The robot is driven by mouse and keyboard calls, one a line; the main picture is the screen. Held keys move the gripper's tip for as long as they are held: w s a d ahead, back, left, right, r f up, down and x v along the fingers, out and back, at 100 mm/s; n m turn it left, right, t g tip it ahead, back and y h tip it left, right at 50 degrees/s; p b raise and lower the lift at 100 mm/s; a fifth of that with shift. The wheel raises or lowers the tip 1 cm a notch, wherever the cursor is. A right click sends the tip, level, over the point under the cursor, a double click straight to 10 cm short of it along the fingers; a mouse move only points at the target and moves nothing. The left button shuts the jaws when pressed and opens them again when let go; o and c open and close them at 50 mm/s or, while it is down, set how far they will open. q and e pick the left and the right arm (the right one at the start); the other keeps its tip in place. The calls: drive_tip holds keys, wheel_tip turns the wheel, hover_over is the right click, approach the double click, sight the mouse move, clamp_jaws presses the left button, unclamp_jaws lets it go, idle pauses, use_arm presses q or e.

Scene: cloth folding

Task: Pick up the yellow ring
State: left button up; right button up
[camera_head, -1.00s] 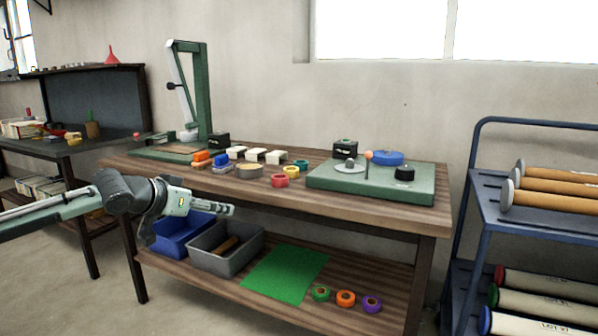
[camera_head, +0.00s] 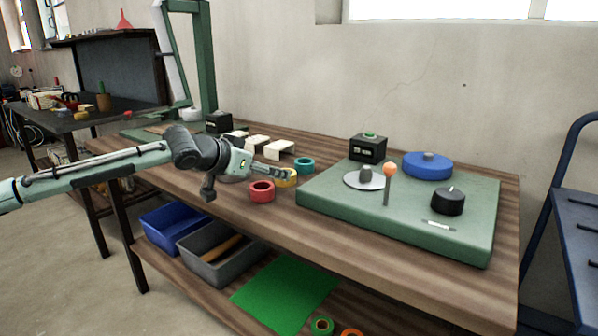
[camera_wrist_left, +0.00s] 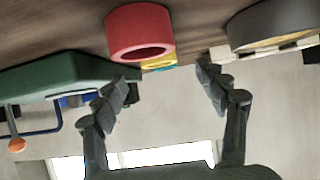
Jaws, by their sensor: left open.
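The yellow ring (camera_head: 291,181) lies on the wooden workbench, between the red ring (camera_head: 262,191) and the teal ring (camera_head: 304,165). My left gripper (camera_head: 284,173) partly covers it in the head view. In the left wrist view, which is upside down, a strip of the yellow ring (camera_wrist_left: 160,63) shows past the red ring (camera_wrist_left: 140,33), which hides the rest. My left gripper's fingers (camera_wrist_left: 162,74) are spread apart with nothing between them touching. Whether the fingertips touch the yellow ring cannot be told. My right gripper is not in view.
A green board (camera_head: 330,205) with a blue disc (camera_head: 428,166), an orange-topped peg (camera_head: 389,172) and a black knob (camera_head: 448,202) stands right of the rings. White blocks (camera_head: 279,147) lie behind. A grey roll (camera_wrist_left: 275,25) is beside the red ring. The bench's front strip is clear.

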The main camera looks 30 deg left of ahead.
use_arm(q)
drive_tip(key=shift+x, duration=1.2)
drive_tip(key=p+x, duration=0.1)
drive_tip(key=x, duration=0.4)
drive_tip(key=shift+d+r, duration=0.15)
drive_tip(key=c, duration=1.1)
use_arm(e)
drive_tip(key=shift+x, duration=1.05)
